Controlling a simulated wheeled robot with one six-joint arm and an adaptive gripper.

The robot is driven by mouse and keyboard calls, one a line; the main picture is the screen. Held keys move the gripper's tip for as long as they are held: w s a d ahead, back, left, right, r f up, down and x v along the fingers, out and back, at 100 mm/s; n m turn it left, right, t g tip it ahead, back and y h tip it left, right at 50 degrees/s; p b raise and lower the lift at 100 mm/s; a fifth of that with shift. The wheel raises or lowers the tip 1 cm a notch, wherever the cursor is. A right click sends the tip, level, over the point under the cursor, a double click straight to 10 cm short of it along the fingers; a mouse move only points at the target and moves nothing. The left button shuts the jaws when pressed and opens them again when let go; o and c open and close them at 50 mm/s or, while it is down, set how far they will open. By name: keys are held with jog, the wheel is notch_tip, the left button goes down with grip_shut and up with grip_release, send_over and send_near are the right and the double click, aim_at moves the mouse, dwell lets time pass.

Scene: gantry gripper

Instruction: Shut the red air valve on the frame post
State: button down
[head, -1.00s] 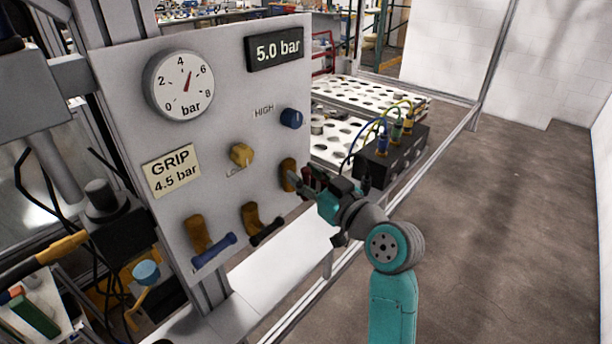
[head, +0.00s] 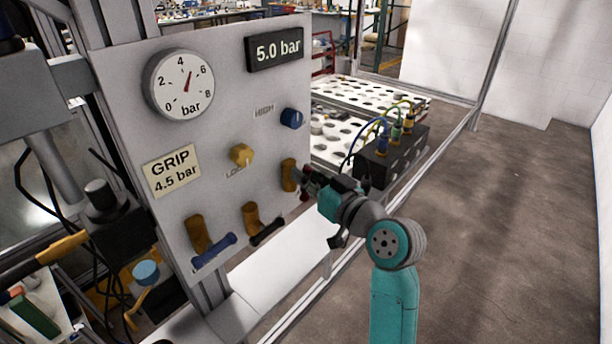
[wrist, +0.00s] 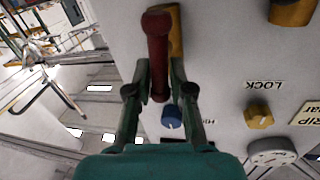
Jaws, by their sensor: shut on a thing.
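The red air valve has a brass-yellow body (head: 288,175) at the lower right of the grey panel. In the wrist view its red handle (wrist: 157,50) runs up and down the picture, in front of the brass body (wrist: 175,35). My gripper (wrist: 159,75) is shut on the red handle, one finger on each side. In the head view my gripper (head: 309,182) is at the valve and hides most of the handle.
Two valves with a blue handle (head: 213,250) and a black handle (head: 266,232) sit left of the red one. A blue knob (head: 291,118) and a yellow LOCK knob (head: 241,155) are above. A black box with cables (head: 392,160) stands close behind my gripper.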

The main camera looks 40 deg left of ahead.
jog(key=m, duration=0.3)
jog(key=shift+w+f+g+h, duration=0.1)
jog(key=shift+w+g+h, duration=0.2)
jog(key=shift+h, duration=0.1)
jog(key=shift+w+f+m+g+h, duration=0.1)
jog(key=shift+w+f+m+g, duration=0.3)
jog(key=shift+m, duration=1.45)
jog(key=shift+f+m+g+h, duration=0.1)
jog(key=shift+f+m+g, duration=0.35)
jog(key=shift+m, duration=1.45)
jog(key=shift+w+f+m+g+h, duration=0.15)
jog(key=shift+m+g, duration=0.5)
jog(key=shift+m, duration=1.2)
jog(key=c, duration=1.1)
grip_release()
jog(key=shift+c, duration=0.2)
jog(key=shift+d, duration=0.15)
